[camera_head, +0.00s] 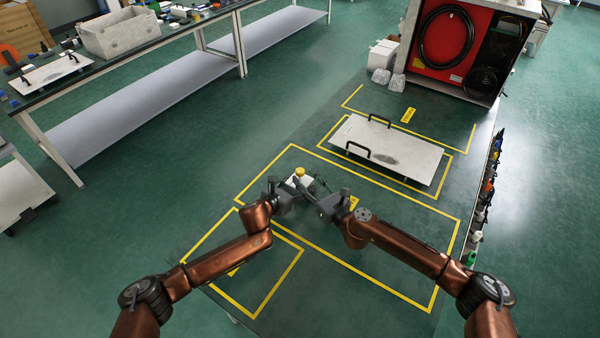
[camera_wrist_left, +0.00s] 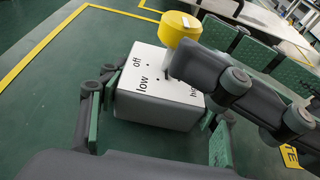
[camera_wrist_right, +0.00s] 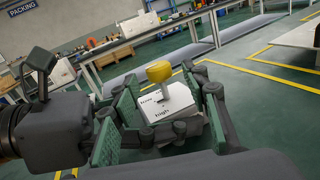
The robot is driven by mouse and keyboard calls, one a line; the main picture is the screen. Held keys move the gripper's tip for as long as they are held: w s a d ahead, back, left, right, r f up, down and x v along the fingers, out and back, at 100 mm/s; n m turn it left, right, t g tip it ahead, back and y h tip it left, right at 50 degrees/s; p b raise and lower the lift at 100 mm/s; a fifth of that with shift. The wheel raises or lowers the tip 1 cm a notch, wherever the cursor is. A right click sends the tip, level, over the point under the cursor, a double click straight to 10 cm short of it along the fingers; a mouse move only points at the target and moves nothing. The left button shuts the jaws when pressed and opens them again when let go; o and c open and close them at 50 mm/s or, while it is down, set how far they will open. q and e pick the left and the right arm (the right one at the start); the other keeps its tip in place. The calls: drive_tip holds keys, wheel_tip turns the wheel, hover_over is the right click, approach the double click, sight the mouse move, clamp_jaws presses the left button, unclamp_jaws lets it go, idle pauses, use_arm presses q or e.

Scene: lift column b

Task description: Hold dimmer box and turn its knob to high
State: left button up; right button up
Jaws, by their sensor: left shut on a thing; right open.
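The dimmer box (camera_head: 294,184) is a small white box with a yellow knob (camera_head: 300,171) standing up from its top. In the left wrist view, the box (camera_wrist_left: 150,100) shows the words "off", "low" and a partly covered "high" beside the knob (camera_wrist_left: 178,28). My left gripper (camera_wrist_left: 158,118) is shut on the box, one finger on each side. My right gripper (camera_wrist_right: 160,125) is open, close to the box's "high" side. In the right wrist view the knob (camera_wrist_right: 160,71) shows beyond and between its fingers, apart from them. Which mark the knob points to I cannot tell.
Yellow tape outlines (camera_head: 372,262) mark the dark table. A white panel with black handles (camera_head: 400,152) lies behind the box, and a red-fronted cabinet (camera_head: 440,60) stands farther back. Small tools (camera_head: 487,190) line the right edge. The table's front middle is clear.

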sight(303, 175)
drive_tip(key=shift+x, duration=2)
drive_tip(key=shift+c, duration=0.3)
clamp_jaws()
